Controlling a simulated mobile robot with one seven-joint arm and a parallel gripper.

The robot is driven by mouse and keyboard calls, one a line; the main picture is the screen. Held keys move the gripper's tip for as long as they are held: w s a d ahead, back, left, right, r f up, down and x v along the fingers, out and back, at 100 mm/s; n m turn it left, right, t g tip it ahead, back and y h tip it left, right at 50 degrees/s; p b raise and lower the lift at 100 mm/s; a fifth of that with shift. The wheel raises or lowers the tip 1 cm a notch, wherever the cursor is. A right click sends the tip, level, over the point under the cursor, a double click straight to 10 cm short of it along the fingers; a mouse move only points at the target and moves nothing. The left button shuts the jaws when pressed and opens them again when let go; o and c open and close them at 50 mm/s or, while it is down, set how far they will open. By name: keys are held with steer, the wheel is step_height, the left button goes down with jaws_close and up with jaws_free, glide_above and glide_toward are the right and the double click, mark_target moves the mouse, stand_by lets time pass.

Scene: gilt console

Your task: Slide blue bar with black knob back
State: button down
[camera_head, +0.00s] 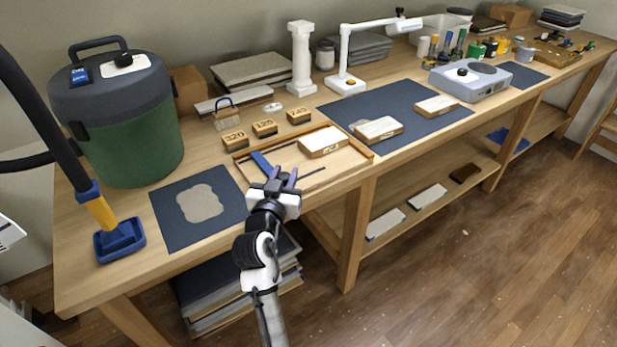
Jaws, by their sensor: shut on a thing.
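The blue bar (261,162) lies in a shallow wooden tray (367,153) on the workbench, left of the middle of the tray. Its far end shows, and its near end runs to my gripper. My gripper (282,176) is at the near side of the tray, with its two purplish fingers pointing away from me. It is shut on the near part of the bar. The black knob is not visible, and I cannot tell whether the fingers hold the knob or the bar itself. A dark line (312,173) runs along the tray floor right of the gripper.
A white-topped wooden block (321,141) sits in the tray's right part. Numbered blocks (265,128) stand behind the tray. A dark mat (183,222) with a grey patch lies left. A green vacuum (133,137) stands further left. A blue-grey mat (370,97) lies right.

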steer(key=shift+s+a+b, duration=0.2)
steer(key=shift+s+a, duration=0.35)
steer(key=shift+a, duration=0.25)
steer(key=shift+s+a+b, duration=0.2)
steer(key=shift+s+a, duration=0.35)
steer(key=shift+a, duration=0.2)
steer(key=c, duration=1.1)
jaws_free()
steer(key=shift+s+a, duration=0.1)
steer(key=shift+s, duration=0.25)
steer(key=s, duration=0.4)
steer(key=s+a, duration=0.1)
steer(key=s, duration=0.3)
steer(key=s+a, duration=0.1)
steer(key=s, duration=0.4)
